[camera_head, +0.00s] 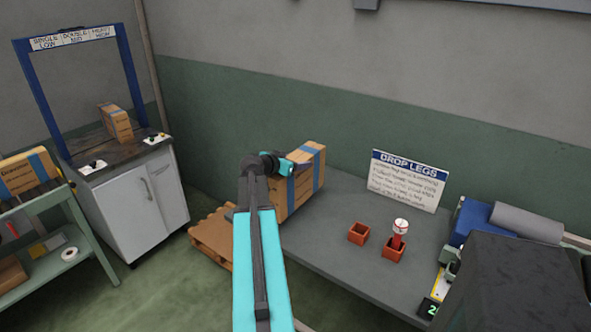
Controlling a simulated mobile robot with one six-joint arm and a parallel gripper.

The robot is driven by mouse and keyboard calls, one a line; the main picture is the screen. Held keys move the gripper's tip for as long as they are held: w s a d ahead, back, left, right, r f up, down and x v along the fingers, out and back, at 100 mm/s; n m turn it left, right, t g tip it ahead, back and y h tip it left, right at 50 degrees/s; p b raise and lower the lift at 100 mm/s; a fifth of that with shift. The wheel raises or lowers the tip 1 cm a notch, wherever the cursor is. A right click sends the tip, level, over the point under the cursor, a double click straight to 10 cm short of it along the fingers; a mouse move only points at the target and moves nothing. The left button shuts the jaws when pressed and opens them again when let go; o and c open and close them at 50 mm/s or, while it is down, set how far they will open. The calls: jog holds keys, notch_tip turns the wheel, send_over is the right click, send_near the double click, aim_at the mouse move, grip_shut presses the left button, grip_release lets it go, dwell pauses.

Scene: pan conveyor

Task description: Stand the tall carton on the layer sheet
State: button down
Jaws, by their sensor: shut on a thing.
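The tall brown carton with blue bands (312,172) is upright, slightly tilted in the picture, at the left end of the grey table. My gripper (288,168) is shut on it near its upper part, coming from the left. My arm hides part of the carton's lower left side, and I cannot tell whether its base touches anything. A brown, scallop-edged flat surface (212,238), perhaps the layer sheet on a pallet, lies low to the left of the table, partly behind my arm.
The grey table (350,282) bears two red boxes (359,233), one holding a red-and-white object (400,229), and a "DROP LEGS" sign (408,180). A cabinet with a blue frame (140,195) and a green shelf with a carton (27,174) stand left. Green floor (165,285) is clear between.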

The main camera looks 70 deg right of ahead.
jog(key=shift+f+p, duration=0.5)
jog(key=shift+f, duration=1.15)
jog(key=shift+c, duration=2.4)
grip_release()
jog(key=b+v, duration=0.2)
jog(key=v, duration=1)
jog(key=shift+b, duration=0.35)
